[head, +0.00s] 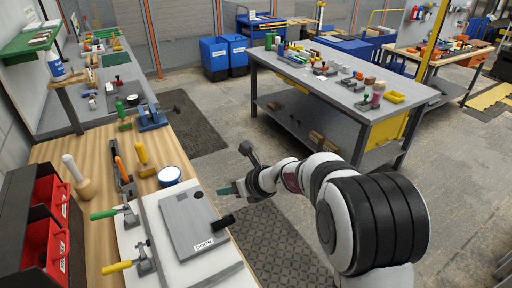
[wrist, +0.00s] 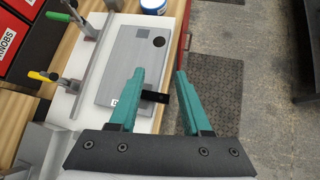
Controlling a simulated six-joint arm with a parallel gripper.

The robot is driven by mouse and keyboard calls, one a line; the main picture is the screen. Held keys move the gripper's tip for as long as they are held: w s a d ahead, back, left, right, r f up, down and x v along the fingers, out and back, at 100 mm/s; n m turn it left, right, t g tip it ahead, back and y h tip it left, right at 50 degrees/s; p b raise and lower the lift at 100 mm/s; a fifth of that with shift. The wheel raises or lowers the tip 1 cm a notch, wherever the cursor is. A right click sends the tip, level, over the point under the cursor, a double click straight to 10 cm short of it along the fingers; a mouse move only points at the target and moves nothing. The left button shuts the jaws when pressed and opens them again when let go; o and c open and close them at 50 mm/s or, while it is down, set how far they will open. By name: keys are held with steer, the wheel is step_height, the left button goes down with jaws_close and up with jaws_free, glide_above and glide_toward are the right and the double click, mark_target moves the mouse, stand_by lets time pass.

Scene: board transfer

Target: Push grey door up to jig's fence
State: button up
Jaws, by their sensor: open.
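The grey door (head: 188,225), labelled DOOR, lies flat on the white jig board (head: 225,268); it also shows in the wrist view (wrist: 125,62). A black block-like piece (head: 222,222) sits at its right edge, seen in the wrist view (wrist: 155,97) between the fingers. The jig's fence (head: 150,232), a long grey rail, runs along the door's left side (wrist: 88,55). A strip of white board shows between fence and door. My gripper (head: 226,190) is open and empty; its teal fingers (wrist: 160,72) appear above the door's right edge. Contact cannot be told.
Toggle clamps with green (head: 104,214) and yellow (head: 117,267) handles stand at the fence. A round blue-and-white tin (head: 170,176), a mallet (head: 76,176) and red bins (head: 45,235) are on the wooden bench. Open floor with a dark mat (head: 270,228) lies right of the bench.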

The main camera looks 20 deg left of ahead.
steer(key=w+f+m, duration=0.1)
steer(key=a+f+m, duration=0.1)
steer(key=w+a+f+m, duration=0.1)
steer(key=shift+w+a+f+t, duration=0.25)
steer(key=shift+w+f+t, duration=0.05)
steer(key=shift+f, duration=0.1)
steer(key=shift+a+f, duration=0.1)
steer(key=x, duration=1.5)
steer(key=shift+w+f, duration=0.1)
steer(key=shift+f, duration=0.2)
jaws_close()
steer(key=shift+f, duration=0.15)
stand_by(0.4)
